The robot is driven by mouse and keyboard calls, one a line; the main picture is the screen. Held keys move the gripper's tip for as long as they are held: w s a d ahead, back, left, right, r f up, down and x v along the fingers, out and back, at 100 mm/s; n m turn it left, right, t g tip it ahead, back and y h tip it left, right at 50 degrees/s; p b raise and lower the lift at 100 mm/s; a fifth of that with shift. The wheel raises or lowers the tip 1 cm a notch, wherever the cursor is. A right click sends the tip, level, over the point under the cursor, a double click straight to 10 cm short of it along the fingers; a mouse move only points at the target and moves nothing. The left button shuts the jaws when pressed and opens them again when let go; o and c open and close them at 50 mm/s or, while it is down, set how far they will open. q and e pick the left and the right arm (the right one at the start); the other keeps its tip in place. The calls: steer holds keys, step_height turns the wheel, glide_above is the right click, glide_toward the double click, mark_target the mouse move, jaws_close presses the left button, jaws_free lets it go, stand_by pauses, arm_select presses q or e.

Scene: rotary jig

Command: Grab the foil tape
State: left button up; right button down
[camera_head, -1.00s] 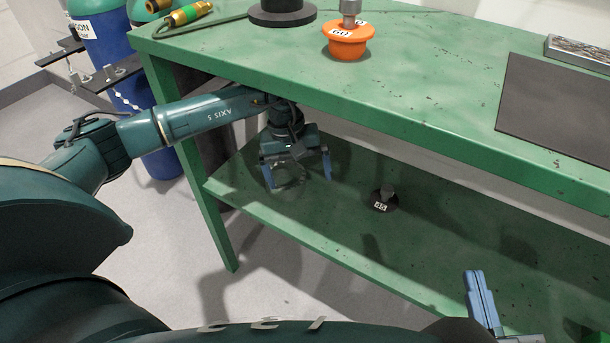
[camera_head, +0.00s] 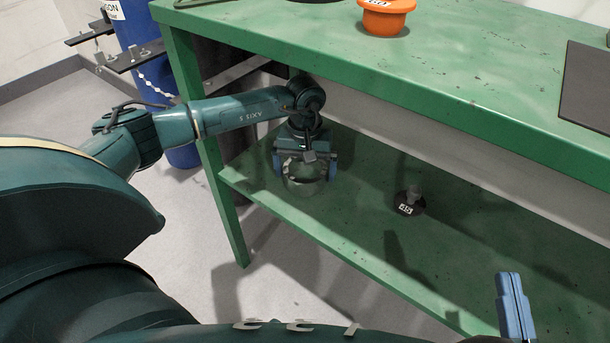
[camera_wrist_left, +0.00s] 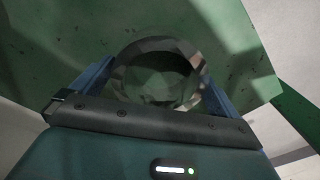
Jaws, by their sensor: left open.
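The foil tape (camera_head: 303,187) is a shiny silvery roll on the lower green shelf, near its left end. In the left wrist view the foil tape (camera_wrist_left: 192,62) shows as a faceted, reflective ring with a dark middle. My left gripper (camera_head: 305,170) points down over it, with one blue finger on each side. In the left wrist view the fingers of the left gripper (camera_wrist_left: 158,72) are spread around the roll. Whether they touch it I cannot tell.
A small dark labelled weight (camera_head: 409,203) stands on the lower shelf (camera_head: 370,245), right of the tape. The green bench top (camera_head: 480,80) overhangs the shelf, with an orange weight (camera_head: 386,18) on it. Blue cylinders (camera_head: 140,40) stand at the left.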

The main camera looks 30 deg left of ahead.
arm_select(q)
steer(key=shift+c, duration=0.6)
steer(key=c, duration=0.7)
steer(key=shift+r, duration=0.1)
